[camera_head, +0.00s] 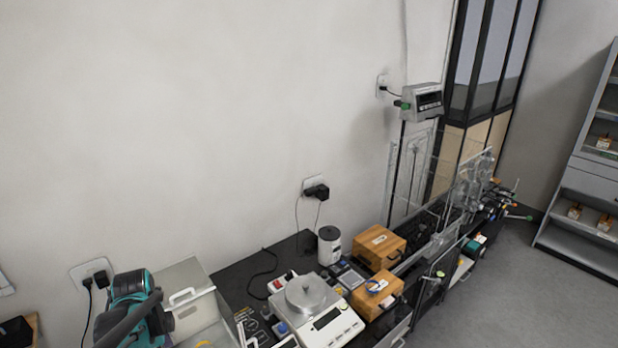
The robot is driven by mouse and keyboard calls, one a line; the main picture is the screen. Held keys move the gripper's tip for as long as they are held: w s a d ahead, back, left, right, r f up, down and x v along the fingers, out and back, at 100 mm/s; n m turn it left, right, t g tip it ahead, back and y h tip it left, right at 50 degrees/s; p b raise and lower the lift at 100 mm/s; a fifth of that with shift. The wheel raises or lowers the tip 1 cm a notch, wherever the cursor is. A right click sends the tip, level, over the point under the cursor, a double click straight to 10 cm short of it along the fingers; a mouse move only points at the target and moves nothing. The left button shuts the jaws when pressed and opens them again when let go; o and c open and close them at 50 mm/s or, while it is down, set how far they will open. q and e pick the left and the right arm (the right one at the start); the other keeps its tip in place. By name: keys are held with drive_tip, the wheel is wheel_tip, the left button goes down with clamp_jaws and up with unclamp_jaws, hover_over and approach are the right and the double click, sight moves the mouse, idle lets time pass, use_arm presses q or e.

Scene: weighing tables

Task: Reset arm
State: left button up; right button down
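Neither of my grippers shows in the head view, and I can make out no arm of mine for certain. The view looks over a black worktable (238,288) set against a pale wall. On it stands a white weighing scale (336,328) with a round silver pan (306,292).
A teal and black machine (134,300) and a grey open case (188,289) are at the lower left. A display on a post (422,103) rises behind the table. Shelving (585,210) stands far right, with clear floor before it.

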use_arm(q)
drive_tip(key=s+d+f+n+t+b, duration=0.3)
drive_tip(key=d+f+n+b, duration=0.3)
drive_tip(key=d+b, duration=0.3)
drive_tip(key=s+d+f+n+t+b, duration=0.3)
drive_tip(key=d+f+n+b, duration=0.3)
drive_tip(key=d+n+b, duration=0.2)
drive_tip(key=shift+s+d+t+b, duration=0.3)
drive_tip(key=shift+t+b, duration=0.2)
drive_tip(key=shift+b, duration=0.55)
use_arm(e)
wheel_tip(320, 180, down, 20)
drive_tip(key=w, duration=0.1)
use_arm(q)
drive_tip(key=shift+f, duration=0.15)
